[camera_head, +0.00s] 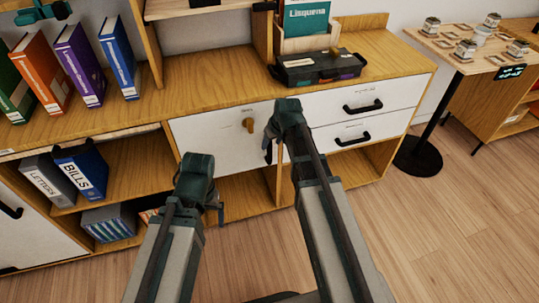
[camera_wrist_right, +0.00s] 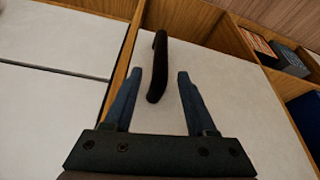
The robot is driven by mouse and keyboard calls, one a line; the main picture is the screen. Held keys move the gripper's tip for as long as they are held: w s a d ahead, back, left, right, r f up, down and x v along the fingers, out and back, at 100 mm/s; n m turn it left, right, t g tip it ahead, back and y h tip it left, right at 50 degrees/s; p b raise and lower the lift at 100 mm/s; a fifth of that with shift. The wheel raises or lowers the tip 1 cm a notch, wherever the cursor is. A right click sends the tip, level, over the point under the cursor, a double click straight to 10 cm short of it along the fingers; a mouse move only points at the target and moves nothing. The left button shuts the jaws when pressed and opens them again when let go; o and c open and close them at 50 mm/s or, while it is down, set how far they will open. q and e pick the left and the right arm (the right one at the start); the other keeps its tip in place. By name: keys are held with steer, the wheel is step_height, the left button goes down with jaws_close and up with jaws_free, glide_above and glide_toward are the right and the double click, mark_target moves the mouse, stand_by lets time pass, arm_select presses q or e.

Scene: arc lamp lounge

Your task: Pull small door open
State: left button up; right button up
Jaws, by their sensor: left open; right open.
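The small white door (camera_head: 215,138) is in the cabinet below the wooden top and looks shut. In the right wrist view the handle (camera_wrist_right: 158,66) lies between the two open fingers (camera_wrist_right: 160,82), closer to the left one, and the door (camera_wrist_right: 225,85) fills the space behind. My left gripper (camera_head: 212,198) is open, low in front of the shelves, away from the door.
Two white drawers (camera_head: 330,105) with black handles are right of the door. Binders (camera_head: 85,172) stand on the open shelf at left. A black toolbox (camera_head: 318,68) and upright books (camera_head: 78,62) are on top. A round stand base (camera_head: 418,156) is on the floor at right.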

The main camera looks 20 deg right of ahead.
steer(key=b+x, duration=0.3)
steer(key=x, duration=0.2)
steer(key=shift+r, duration=0.1)
steer(key=shift+s, duration=0.1)
jaws_close()
stand_by(1.2)
